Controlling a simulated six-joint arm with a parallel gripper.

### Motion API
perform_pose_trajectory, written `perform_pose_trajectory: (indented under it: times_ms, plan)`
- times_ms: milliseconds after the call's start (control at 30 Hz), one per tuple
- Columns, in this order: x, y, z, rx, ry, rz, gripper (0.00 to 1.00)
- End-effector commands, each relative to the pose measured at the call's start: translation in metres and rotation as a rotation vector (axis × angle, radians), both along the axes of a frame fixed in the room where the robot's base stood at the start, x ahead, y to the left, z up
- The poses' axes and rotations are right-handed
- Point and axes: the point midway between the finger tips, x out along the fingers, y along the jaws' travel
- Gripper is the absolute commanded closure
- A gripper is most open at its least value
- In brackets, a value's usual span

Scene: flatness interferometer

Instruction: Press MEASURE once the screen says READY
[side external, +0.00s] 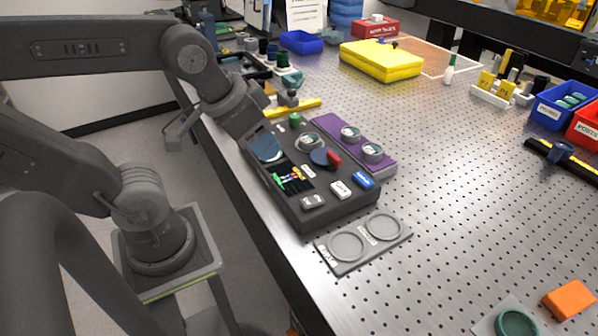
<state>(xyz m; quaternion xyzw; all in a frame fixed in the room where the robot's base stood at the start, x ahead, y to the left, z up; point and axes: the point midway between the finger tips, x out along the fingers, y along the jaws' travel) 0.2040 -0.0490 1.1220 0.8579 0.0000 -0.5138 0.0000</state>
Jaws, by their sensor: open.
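The dark interferometer box (312,213) sits on the perforated bench near its left edge. Its small black screen (291,180) shows green and coloured marks, and its text is too small to read. Near the box's front edge are a blue button (363,180), a white button (340,190) and a grey button (313,202). I cannot read which one is MEASURE. My gripper (262,134) is open at the box's back left, beside a dark blue round part (266,149). It is apart from the buttons. Its fingertips are hard to make out against the dark box.
A red-handled knob (333,160) stands on the box behind the buttons. A purple tray (385,170) with round pieces lies along its right side. A grey plate (342,268) with two round recesses lies in front.

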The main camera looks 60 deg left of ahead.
Motion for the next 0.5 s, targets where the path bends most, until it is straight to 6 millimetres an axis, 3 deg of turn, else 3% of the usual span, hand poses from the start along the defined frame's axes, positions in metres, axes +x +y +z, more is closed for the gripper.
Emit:
perform_pose_trajectory:
  times_ms: [67, 433, 500]
  plan:
    - [0.0000, 0.0000, 0.0000, 0.000, 0.000, 0.000, 0.63]
    - [0.0000, 0.0000, 0.0000, 0.000, 0.000, 0.000, 0.99]
    - [0.0000, 0.0000, 0.0000, 0.000, 0.000, 0.000, 1.00]
